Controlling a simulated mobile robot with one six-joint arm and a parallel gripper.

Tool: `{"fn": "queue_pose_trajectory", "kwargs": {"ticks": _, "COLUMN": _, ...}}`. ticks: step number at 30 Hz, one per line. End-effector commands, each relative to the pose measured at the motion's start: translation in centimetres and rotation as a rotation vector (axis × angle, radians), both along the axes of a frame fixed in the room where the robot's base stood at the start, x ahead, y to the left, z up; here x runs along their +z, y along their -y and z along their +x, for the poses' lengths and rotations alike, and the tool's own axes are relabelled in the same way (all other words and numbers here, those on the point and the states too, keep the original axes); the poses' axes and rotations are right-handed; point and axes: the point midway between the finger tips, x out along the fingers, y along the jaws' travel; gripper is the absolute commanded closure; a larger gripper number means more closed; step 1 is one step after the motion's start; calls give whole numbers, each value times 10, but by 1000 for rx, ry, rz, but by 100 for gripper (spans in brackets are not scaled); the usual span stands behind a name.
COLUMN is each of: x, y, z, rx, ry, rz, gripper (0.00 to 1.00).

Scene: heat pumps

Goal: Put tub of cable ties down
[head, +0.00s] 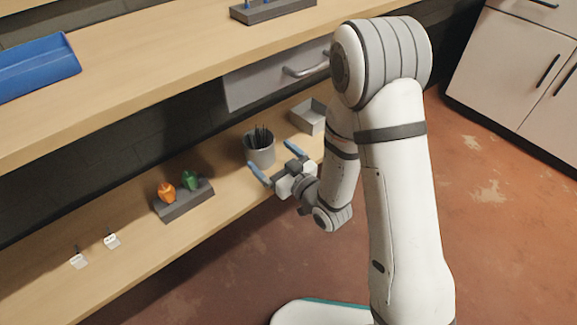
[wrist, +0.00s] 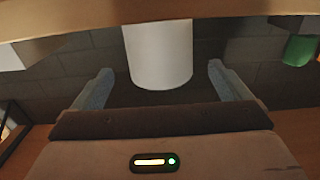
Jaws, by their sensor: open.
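The tub of cable ties (head: 260,151) is a grey round tub with dark ties sticking up out of it. It stands upright on the lower wooden shelf. My gripper (head: 276,160) is open at the tub's near side, with its two blue fingers spread apart. In the wrist view the pale tub (wrist: 158,55) is centred between the fingers, with a visible gap on each side. I see no finger touching it. The tub's ties do not show in the wrist view.
A grey block with an orange piece (head: 167,192) and a green piece (head: 190,181) sits left of the tub. A small grey open box (head: 308,116) is behind to the right. A drawer (head: 280,76) hangs under the upper worktop (head: 160,72). Two white tags (head: 95,251) lie at far left.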

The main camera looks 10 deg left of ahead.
Motion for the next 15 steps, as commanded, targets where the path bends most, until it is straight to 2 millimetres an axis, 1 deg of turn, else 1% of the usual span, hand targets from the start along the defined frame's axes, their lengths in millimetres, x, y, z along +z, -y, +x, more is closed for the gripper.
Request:
{"fn": "queue_pose_trajectory", "kwargs": {"ticks": 1, "x": 5, "y": 6, "z": -4, "rx": -2, "ry": -5, "rz": -3, "gripper": 3}}
{"fn": "queue_pose_trajectory", "kwargs": {"ticks": 6, "x": 6, "y": 23, "z": -19, "rx": -2, "ry": -7, "rz": -2, "gripper": 3}}
{"fn": "queue_pose_trajectory", "kwargs": {"ticks": 15, "x": 4, "y": 37, "z": -32, "rx": 2, "ry": -3, "rz": -4, "gripper": 3}}
